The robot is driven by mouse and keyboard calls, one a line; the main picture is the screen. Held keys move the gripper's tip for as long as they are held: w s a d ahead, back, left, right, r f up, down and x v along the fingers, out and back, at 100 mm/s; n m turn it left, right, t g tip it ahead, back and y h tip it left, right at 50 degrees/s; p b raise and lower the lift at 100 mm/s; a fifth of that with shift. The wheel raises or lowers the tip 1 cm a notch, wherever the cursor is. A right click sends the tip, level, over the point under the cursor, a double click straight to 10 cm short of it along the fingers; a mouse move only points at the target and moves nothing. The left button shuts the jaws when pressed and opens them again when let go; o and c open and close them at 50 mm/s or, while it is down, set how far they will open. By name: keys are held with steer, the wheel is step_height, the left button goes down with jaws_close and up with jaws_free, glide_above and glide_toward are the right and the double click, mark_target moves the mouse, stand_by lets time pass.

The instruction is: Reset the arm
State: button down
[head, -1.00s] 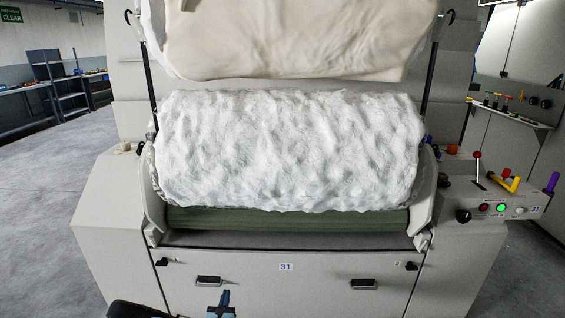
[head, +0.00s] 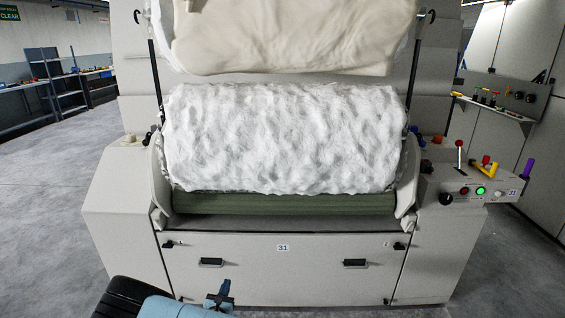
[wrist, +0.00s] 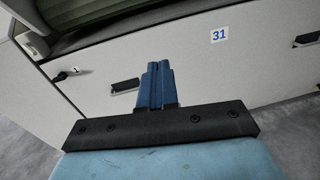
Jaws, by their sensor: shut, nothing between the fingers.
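My gripper (head: 222,290) shows at the bottom of the head view, low in front of the machine's front panel. In the wrist view, my gripper (wrist: 156,68) has its two blue fingers pressed together, with nothing between them. The fingers point toward the pale front panel (wrist: 190,70) and overlap the edge of a dark recessed handle (wrist: 125,86) in the picture. I cannot tell the exact gap to the panel, and no contact shows.
The carding machine, number 31 (head: 283,247), fills the middle, with a white fibre roll (head: 280,140) above a green roller (head: 285,203). A control box (head: 480,191) with levers and a lit green button stands at right. Grey floor (head: 45,200) is clear at left.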

steer(key=w+d+r+m+g+h, duration=0.1)
steer(key=w+d+r+m+h, duration=0.15)
steer(key=r, duration=0.25)
steer(key=w+d+r+m+g+h, duration=0.2)
steer(key=d+r+m+h, duration=0.15)
steer(key=r, duration=0.25)
steer(key=s+d+r+m+g+h, duration=0.2)
steer(key=d+r+m+g, duration=1.1)
steer(key=d+r, duration=1.2)
steer(key=s+d+r+m+y, duration=0.6)
steer(key=s+d+r+m, duration=0.4)
steer(key=s+r, duration=0.35)
steer(key=s+d+r+m+t+y, duration=0.1)
steer(key=s+r, duration=0.3)
steer(key=s, duration=0.4)
steer(key=s+d+r+m+t+y, duration=0.2)
steer(key=s+r+m, duration=0.2)
steer(key=s, duration=0.5)
steer(key=shift+r+t+y, duration=0.25)
steer(key=shift+t+y, duration=0.15)
steer(key=shift+s+d, duration=0.1)
steer(key=shift+d, duration=0.05)
